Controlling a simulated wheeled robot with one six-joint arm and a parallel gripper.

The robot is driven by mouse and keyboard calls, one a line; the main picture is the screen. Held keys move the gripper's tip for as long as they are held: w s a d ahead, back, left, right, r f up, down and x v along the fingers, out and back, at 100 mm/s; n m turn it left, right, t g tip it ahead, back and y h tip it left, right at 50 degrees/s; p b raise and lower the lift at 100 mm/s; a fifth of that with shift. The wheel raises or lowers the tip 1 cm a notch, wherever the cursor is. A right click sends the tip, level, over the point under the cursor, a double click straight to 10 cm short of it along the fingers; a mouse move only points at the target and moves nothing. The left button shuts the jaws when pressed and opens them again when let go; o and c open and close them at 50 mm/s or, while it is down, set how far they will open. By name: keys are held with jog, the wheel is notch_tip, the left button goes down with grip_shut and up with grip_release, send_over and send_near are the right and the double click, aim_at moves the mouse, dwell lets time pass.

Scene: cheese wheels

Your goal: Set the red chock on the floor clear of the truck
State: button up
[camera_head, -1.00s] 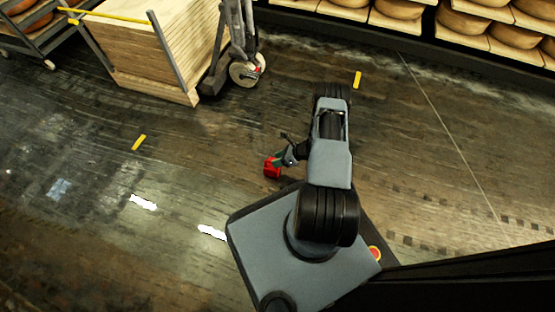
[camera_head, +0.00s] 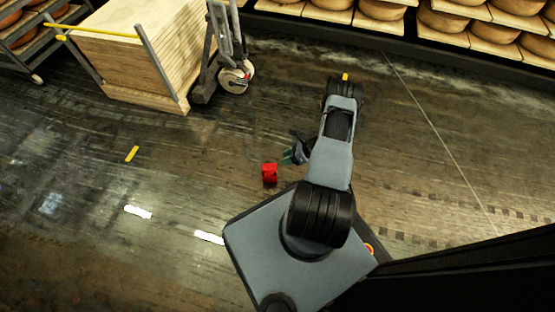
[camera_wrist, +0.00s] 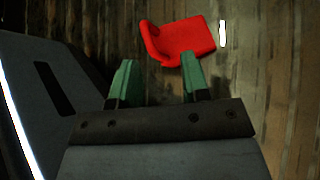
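The red chock (camera_head: 269,174) rests on the dark floor just in front of my base, and nothing else touches it. It also shows beyond my fingertips in the wrist view (camera_wrist: 184,40). My gripper (camera_head: 288,157) is a short way to the right of the chock in the head view. In the wrist view its two green fingers (camera_wrist: 158,78) are apart with nothing between them.
Shelves of cheese wheels (camera_head: 380,10) line the back. The floor between chock and truck is clear.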

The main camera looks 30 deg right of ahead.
jog(key=w+d+r+m+t+h, duration=0.1)
jog(key=w+d+r+m+h, duration=0.3)
jog(key=r, duration=0.3)
jog(key=w+d+r+m+t+h, duration=0.1)
jog(key=w+d+r+m+h, duration=0.2)
jog(key=w+r, duration=0.4)
notch_tip(320, 180, up, 16)
jog(key=w+a+m+h, duration=0.1)
jog(key=w+m+h, duration=0.3)
jog(key=m, duration=0.9)
jog(key=s+a+r+m+g+h, duration=0.2)
jog(key=s+a+r+m+h, duration=0.1)
jog(key=s+a+r+m, duration=0.7)
jog(key=s+a+r+m+g+y, duration=0.2)
jog(key=s+a+r+m+y, duration=0.2)
jog(key=s+a+m, duration=0.7)
jog(key=s+m, duration=0.2)
jog(key=s, duration=0.1)
jog(key=shift+a+r+m+g+p, duration=0.3)
jog(key=shift+r+m, duration=0.1)
